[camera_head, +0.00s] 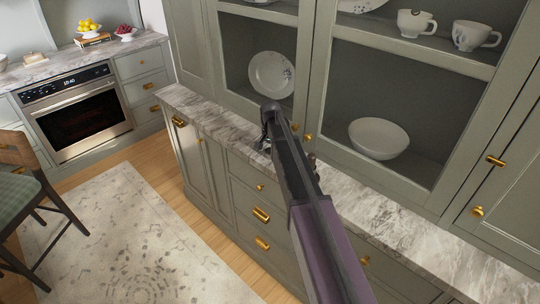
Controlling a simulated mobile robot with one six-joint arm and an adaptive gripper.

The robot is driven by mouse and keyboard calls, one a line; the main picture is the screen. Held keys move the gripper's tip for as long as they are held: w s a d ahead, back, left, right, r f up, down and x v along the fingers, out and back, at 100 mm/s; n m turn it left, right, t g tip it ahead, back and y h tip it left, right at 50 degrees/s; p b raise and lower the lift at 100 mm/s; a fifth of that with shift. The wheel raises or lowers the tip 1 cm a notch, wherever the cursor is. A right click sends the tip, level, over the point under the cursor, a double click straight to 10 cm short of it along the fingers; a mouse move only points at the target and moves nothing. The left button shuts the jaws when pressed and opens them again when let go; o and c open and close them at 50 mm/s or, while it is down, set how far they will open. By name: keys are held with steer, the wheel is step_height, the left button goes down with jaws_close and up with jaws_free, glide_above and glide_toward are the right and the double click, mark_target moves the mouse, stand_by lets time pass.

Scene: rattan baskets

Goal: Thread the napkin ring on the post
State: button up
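I cannot make out a napkin ring or a post in the head view. My dark arm reaches from the bottom right up over the marble counter (385,218). Its far end bends down toward the counter in front of the cabinet doors. My gripper (265,145) seems to be the small dark part low over the counter, mostly hidden behind my arm. Its fingers are too small and covered to tell whether they are open or hold anything. The stretch of counter behind my arm is also hidden.
A glass-fronted cabinet above the counter holds a plate (271,75), a white bowl (379,138) and cups (415,22). Brass-handled drawers are below. The counter's right part is clear. An oven (80,113), fruit bowl (89,28) and chair (30,195) stand left.

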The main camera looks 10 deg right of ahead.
steer(key=c, duration=1)
steer(key=shift+r, duration=0.2)
step_height(320, 180, up, 4)
steer(key=p, duration=0.4)
steer(key=shift+f, duration=0.25)
steer(key=s+d+r+p, duration=0.1)
steer(key=s, duration=1.5)
steer(key=shift+d, duration=0.4)
